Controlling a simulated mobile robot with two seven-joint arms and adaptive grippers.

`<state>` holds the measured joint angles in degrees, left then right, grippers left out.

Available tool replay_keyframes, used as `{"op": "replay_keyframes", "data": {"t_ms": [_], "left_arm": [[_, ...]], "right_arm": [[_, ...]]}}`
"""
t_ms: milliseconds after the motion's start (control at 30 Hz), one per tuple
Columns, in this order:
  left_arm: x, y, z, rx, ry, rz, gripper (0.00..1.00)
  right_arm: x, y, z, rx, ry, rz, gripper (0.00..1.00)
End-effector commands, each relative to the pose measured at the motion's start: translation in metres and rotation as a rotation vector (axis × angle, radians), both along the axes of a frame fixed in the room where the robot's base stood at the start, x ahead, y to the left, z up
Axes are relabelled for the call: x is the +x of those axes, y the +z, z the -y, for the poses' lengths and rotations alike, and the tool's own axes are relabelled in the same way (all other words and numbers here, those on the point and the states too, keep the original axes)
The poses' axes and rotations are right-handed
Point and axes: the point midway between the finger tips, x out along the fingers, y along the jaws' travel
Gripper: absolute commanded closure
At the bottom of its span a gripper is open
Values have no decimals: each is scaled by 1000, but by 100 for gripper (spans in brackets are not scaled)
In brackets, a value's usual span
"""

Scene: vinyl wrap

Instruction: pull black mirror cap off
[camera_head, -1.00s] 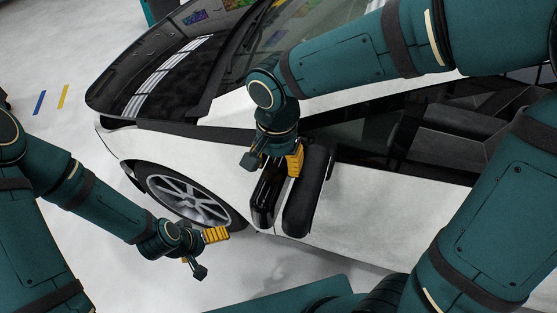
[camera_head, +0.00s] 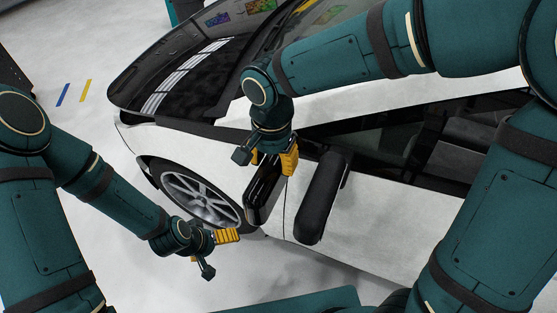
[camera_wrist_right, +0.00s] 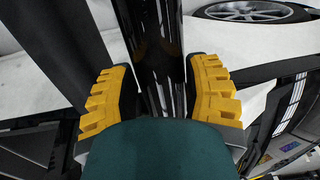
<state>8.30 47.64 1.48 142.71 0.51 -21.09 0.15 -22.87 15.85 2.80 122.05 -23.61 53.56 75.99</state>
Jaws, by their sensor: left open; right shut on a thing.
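The glossy black mirror cap (camera_head: 262,197) is in my right gripper (camera_head: 272,160), which is shut on its upper end. In the head view the cap stands to the left of the dark mirror body (camera_head: 322,205), with white car side showing between them. In the right wrist view the cap (camera_wrist_right: 153,40) runs between the yellow fingers of my right gripper (camera_wrist_right: 162,95), and the mirror body (camera_wrist_right: 55,45) is apart from it at the left. My left gripper (camera_head: 218,253) is open and empty, low in front of the front wheel.
The white car (camera_head: 185,145) fills the middle, with its front wheel (camera_head: 200,198) behind my left gripper and its dark side window (camera_head: 385,145) behind the mirror. The grey floor (camera_head: 90,135) at the left is clear apart from painted stripes.

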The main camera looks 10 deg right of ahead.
Motion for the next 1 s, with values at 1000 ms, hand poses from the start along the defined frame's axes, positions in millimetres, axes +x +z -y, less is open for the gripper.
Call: {"op": "replay_keyframes", "data": {"t_ms": [1000], "left_arm": [[0, 0, 0, 0, 0, 0, 0]], "right_arm": [[15, 0, -22, 0, 0, 0, 92]]}}
